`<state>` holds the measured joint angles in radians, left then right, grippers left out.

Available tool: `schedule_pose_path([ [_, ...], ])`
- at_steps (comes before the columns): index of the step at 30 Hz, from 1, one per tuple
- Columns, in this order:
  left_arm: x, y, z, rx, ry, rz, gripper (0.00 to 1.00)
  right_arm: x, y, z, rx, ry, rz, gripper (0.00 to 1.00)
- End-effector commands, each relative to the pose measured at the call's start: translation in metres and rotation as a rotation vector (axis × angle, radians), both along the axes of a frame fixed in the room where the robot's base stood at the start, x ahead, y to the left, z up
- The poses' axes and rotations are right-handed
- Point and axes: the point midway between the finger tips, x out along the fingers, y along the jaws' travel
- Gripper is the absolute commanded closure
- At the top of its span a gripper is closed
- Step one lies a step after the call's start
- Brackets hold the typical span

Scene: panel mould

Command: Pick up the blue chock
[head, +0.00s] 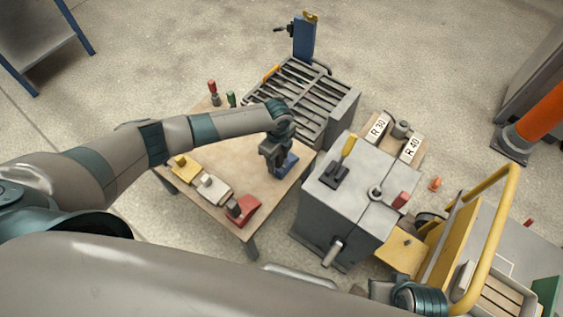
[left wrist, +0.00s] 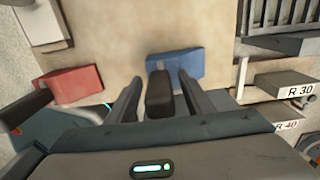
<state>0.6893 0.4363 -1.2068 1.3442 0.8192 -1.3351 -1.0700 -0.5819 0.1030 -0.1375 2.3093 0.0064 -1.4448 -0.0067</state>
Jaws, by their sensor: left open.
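The blue chock (head: 287,164) lies on the wooden table near its right edge. In the left wrist view the blue chock (left wrist: 180,63) has a dark upright grip (left wrist: 159,92) on it. My left gripper (head: 276,157) is over the chock, pointing down. In the left wrist view its two fingers (left wrist: 160,98) stand apart, one on each side of the dark grip, with gaps visible. In the head view the gripper hides part of the chock. My right gripper's fingers do not show.
A red chock (head: 246,208), a white one (head: 214,190) and a yellow one (head: 184,168) line the table's (head: 238,160) front side. A slatted grey rack (head: 308,95) stands behind, a grey mould block (head: 350,205) to the right. Red and green handled tools (head: 213,92) stand at the back.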

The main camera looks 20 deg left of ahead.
Motion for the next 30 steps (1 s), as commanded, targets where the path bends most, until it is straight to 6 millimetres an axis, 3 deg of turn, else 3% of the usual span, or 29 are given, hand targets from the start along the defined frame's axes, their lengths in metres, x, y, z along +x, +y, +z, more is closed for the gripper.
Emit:
schedule_pose_path([
  [4,0.0,0.0,0.0,0.0,0.0,0.0,0.53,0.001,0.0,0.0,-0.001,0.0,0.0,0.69],
  [10,0.0,0.0,0.0,0.0,0.0,0.001,0.99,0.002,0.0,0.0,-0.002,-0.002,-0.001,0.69],
  [23,0.001,0.0,0.003,-0.001,-0.002,0.001,1.0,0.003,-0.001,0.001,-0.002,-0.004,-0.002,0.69],
  [30,0.002,0.0,0.024,-0.002,-0.003,0.001,1.0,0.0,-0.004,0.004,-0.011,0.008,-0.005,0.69],
])
